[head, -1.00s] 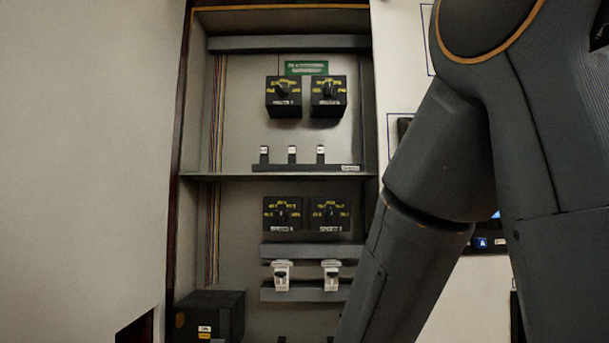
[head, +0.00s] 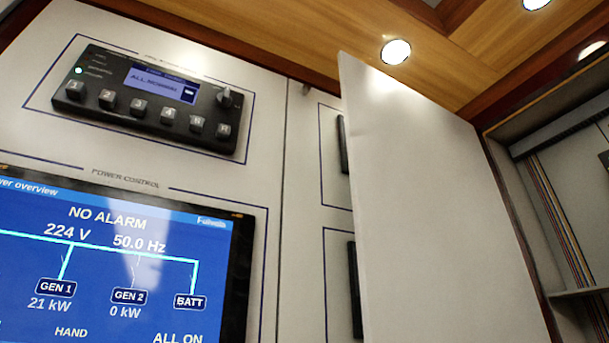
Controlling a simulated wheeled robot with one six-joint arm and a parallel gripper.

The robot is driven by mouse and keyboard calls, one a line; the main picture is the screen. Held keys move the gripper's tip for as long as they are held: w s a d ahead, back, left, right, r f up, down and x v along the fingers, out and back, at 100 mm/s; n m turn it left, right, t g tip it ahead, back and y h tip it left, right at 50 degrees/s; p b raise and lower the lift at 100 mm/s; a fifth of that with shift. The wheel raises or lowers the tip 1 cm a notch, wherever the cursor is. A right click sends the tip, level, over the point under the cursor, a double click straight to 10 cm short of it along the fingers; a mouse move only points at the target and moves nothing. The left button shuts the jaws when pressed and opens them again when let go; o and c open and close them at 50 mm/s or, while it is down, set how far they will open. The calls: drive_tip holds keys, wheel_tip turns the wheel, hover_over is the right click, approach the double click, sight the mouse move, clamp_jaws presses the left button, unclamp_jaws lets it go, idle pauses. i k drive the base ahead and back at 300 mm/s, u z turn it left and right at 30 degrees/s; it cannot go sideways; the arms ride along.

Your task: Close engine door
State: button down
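A plain white door panel (head: 440,200) stands swung open in the head view, right of the middle. Its free edge faces left, and its right side meets the dark frame of an open cabinet (head: 560,190). No label shows on the door, so I cannot tell if it is the engine door. My gripper is not in the head view, and no part of my arm shows.
A wall panel on the left carries a button unit (head: 150,100) reading "ALL NORMAL" and a blue power screen (head: 110,260) reading "NO ALARM". Dark devices (head: 343,145) are partly hidden behind the door. A wooden ceiling (head: 300,40) with lamps is above.

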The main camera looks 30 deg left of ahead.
sight(440, 259)
drive_tip(key=k, duration=0.3)
drive_tip(key=u, duration=0.75)
